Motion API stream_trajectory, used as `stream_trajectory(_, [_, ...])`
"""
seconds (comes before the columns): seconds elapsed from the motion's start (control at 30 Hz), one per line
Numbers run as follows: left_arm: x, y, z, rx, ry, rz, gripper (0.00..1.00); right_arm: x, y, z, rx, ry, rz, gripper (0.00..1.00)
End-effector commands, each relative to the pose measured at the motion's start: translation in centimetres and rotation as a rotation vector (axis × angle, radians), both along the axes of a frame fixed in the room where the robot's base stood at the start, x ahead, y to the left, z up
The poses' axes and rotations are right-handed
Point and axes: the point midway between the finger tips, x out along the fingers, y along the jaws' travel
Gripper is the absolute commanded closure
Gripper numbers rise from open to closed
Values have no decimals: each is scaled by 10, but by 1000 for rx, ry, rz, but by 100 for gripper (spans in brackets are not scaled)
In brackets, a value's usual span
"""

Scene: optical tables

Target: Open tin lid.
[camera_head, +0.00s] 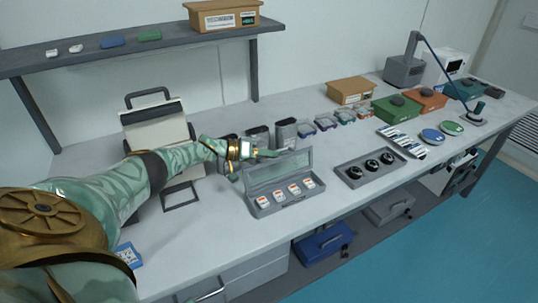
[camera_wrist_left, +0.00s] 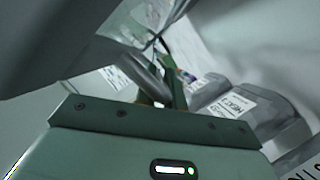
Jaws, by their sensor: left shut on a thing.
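A grey rectangular tin (camera_head: 262,209) stands on the table in the head view, holding a row of several small white pieces with orange marks. Its hinged lid (camera_head: 290,168) stands raised, close to upright, along the tin's back side. My left gripper (camera_head: 266,154) is at the lid's upper left edge and is shut on it. In the left wrist view the green fingers (camera_wrist_left: 160,85) meet at a large grey surface, which looks like the lid. The fingers partly hide the contact. My right gripper is in neither view.
Dark pouches (camera_head: 286,133) stand close behind the lid; labelled pouches (camera_wrist_left: 238,105) show right of the fingers in the wrist view. A grey tray (camera_head: 352,181) with black round pieces lies to the right. A shelf (camera_head: 75,58) hangs above.

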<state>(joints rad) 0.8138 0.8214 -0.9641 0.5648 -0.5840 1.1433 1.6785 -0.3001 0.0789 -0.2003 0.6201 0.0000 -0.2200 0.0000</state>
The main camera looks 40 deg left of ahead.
Motion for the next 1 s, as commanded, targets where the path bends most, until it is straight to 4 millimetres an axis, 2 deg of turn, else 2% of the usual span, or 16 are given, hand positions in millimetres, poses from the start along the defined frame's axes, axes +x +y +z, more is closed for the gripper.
stream_trajectory(0.03, [-1, -2, -3, 2, 5, -6, 81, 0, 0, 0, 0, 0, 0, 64])
stream_trajectory(0.1, [-1, -2, -3, 2, 5, -5, 67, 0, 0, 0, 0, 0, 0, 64])
stream_trajectory(0.43, [-5, 3, 1, 1, 2, -1, 67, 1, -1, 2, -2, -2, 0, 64])
stream_trajectory(0.8, [-51, 39, 16, 3, 4, -2, 67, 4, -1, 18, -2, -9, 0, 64])
stream_trajectory(1.0, [-57, 44, 18, 1, 3, -4, 67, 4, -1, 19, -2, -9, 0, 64])
